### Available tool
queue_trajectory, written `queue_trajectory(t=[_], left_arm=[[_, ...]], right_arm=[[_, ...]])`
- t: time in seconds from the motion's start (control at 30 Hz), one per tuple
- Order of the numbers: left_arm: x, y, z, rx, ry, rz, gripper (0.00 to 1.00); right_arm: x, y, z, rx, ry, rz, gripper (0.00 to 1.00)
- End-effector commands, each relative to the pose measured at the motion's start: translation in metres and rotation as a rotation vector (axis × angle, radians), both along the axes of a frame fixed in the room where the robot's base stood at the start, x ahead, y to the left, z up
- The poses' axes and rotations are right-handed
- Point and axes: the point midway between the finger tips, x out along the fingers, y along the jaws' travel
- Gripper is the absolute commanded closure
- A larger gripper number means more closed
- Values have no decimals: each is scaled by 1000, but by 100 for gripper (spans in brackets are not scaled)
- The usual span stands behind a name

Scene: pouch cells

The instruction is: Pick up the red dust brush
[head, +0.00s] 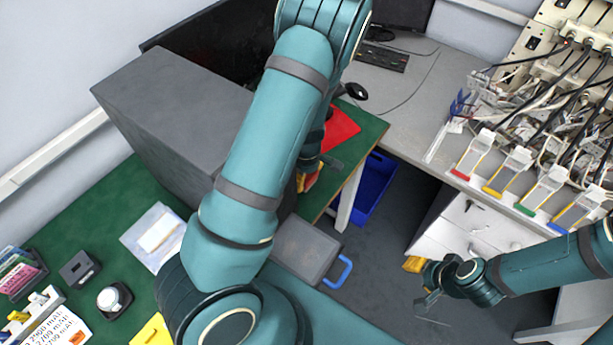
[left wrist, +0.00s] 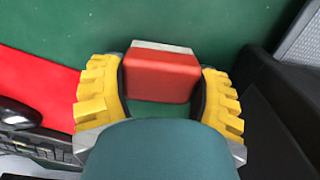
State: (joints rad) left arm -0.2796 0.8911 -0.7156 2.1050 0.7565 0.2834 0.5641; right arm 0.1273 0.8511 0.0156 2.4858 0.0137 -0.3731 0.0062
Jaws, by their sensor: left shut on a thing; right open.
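The red dust brush (left wrist: 160,76) shows in the left wrist view as a red block with a pale strip along its far edge. It sits between the two yellow fingers of my left gripper (left wrist: 162,95), which is shut on it, over the green bench top. In the head view my left gripper (head: 308,180) is at the right edge of the green bench, mostly behind my arm, with a little red by its fingers. I cannot tell whether the brush still touches the bench. My right gripper (head: 422,280) is open and empty, low over the floor in front of the white drawers.
A red mat (head: 341,128) lies beside my left gripper, with a black mouse (head: 355,91) near it. A large grey box (head: 170,105) stands left of my arm. A blue bin (head: 375,188) and a grey case (head: 304,250) are lower down. Cable-filled racks (head: 560,90) stand at right.

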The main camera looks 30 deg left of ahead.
Motion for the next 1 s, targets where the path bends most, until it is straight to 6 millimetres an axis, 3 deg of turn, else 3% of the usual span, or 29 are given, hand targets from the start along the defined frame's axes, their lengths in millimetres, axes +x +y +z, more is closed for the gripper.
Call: queue_trajectory(t=[0.17, 0.4, 0.6, 0.97, 1.0], left_arm=[[1, 0, 18, 0, -3, -1, 74], [1, -1, 66, 0, -3, -2, 74], [1, 0, 93, 1, -2, -3, 74], [0, 0, 100, 0, 0, 1, 74], [0, 0, 100, 0, 0, 1, 35]], right_arm=[[2, 0, 7, -1, -4, -3, 53], [4, -1, 24, 0, -9, -7, 53], [3, -2, 34, 2, -9, -6, 53], [3, -2, 35, 3, -9, -6, 53], [3, -2, 35, 3, -9, -6, 53]])
